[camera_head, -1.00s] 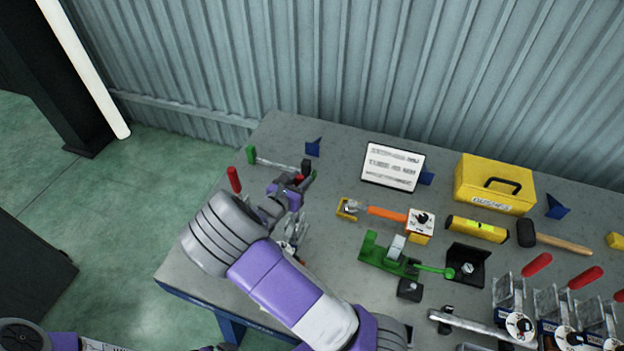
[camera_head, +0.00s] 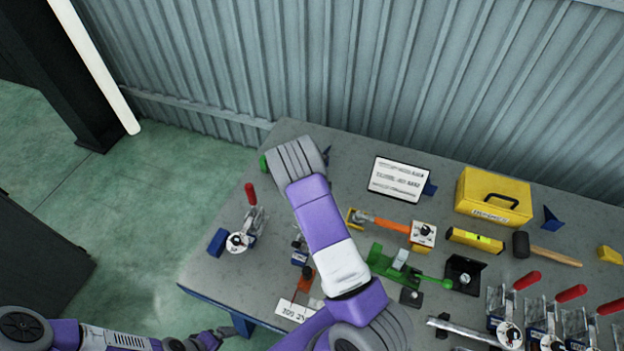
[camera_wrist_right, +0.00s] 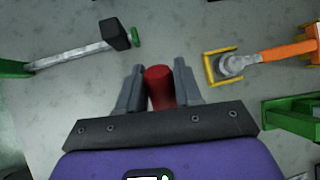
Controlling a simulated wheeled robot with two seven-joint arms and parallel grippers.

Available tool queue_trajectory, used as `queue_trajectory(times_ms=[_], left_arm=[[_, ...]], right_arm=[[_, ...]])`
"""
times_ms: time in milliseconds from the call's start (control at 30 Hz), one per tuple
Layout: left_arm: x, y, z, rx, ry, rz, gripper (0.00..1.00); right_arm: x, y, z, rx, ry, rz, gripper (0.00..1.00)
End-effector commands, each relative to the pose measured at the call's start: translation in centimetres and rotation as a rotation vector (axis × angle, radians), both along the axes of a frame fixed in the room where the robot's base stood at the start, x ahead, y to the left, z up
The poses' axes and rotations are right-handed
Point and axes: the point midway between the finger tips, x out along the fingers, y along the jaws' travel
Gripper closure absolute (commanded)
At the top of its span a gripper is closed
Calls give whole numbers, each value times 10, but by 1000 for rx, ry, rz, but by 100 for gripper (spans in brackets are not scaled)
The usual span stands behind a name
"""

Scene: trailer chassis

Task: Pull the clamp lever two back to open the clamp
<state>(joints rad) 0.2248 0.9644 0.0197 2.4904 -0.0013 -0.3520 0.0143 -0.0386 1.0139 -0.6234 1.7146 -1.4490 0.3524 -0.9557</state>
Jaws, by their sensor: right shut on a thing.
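A red lever handle (camera_wrist_right: 160,87) stands between the two fingers of my right gripper (camera_wrist_right: 160,82) in the right wrist view. The gripper is shut on it. In the head view my right forearm and grey wrist hide the gripper and this handle. Another clamp (camera_head: 243,238) with a raised red handle (camera_head: 250,194) stands at the table's left end. My left gripper (camera_head: 208,341) is low at the bottom left, off the table; its jaw opening is unclear.
An orange-handled tool (camera_head: 385,223) and a green fixture (camera_head: 392,262) lie right of my forearm. More red-handled clamps (camera_head: 540,315) stand at the lower right. A yellow toolbox (camera_head: 493,195) and a white sign (camera_head: 400,179) are at the back. A corrugated wall (camera_head: 400,80) stands behind the table.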

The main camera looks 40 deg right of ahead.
Motion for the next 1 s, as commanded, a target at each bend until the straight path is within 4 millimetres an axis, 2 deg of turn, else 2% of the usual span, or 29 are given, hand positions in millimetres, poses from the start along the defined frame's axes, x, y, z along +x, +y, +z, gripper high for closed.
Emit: queue_trajectory(times_ms=[533,567,667,1000], left_arm=[[0,0,2,0,1,0,0],[0,0,2,0,1,0,0],[0,0,2,0,1,0,0],[0,0,3,0,0,0,0]], right_arm=[[-7,-1,-6,28,15,0,100],[-7,-1,-6,28,15,0,62],[-7,-2,-6,27,15,-1,47],[-6,-1,-1,24,13,-1,46]])
